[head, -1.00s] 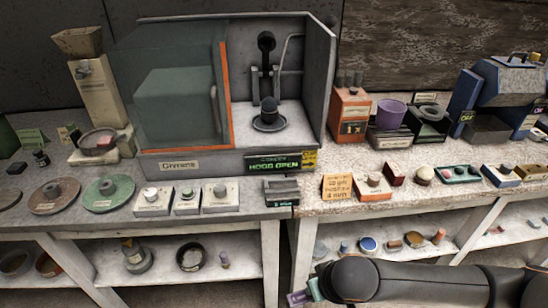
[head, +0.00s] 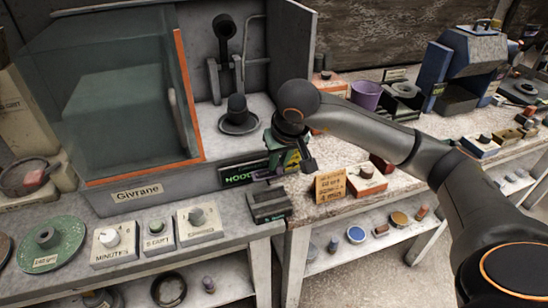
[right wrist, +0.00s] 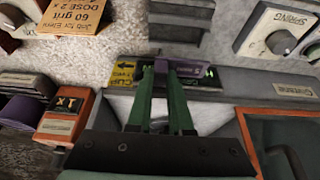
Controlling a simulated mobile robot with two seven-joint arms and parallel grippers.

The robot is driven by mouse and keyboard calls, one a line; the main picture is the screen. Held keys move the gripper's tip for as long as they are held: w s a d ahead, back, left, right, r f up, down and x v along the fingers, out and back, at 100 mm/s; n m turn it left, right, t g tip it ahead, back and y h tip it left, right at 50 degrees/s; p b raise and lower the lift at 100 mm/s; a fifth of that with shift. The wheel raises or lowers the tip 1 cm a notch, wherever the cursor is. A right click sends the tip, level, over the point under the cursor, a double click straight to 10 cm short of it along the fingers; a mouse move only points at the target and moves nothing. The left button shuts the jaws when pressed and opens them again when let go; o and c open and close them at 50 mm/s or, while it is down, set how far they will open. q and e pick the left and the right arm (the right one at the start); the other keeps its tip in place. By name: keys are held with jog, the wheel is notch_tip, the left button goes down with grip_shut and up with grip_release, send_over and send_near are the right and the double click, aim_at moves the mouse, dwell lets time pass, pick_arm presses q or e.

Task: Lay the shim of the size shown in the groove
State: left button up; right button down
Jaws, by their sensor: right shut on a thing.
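My right gripper (head: 276,168), with green fingers, is just in front of the hood's lower front, above and behind a dark grooved block (head: 268,206) at the bench edge. In the right wrist view the fingers (right wrist: 161,74) are closed together on a small purple piece (right wrist: 161,65), seemingly a shim; its thickness cannot be read. The block shows at the top of that view (right wrist: 180,20), apart from the fingertips. An orange card (head: 330,185) stands right of the block; its small print is only partly legible. A yellow label (right wrist: 126,68) is beside the fingertips. My left gripper is out of view.
The glass-fronted hood (head: 130,100) stands behind, with a dark stand (head: 238,115) inside. Several dial boxes (head: 113,243) line the left bench. An orange box (head: 366,180) is right of the card. A purple cup (head: 366,94) stands further back.

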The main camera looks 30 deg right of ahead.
aim_at(280, 174)
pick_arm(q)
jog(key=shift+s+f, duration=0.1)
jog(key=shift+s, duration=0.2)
pick_arm(e)
jog(key=shift+s, duration=0.15)
jog(key=shift+f+b, duration=0.95)
notch_tip(280, 174, down, 3)
jog(key=shift+r+b, duration=0.15)
jog(key=shift+b, duration=1.05)
jog(key=shift+f+b, duration=0.4)
jog(key=shift+f, duration=0.1)
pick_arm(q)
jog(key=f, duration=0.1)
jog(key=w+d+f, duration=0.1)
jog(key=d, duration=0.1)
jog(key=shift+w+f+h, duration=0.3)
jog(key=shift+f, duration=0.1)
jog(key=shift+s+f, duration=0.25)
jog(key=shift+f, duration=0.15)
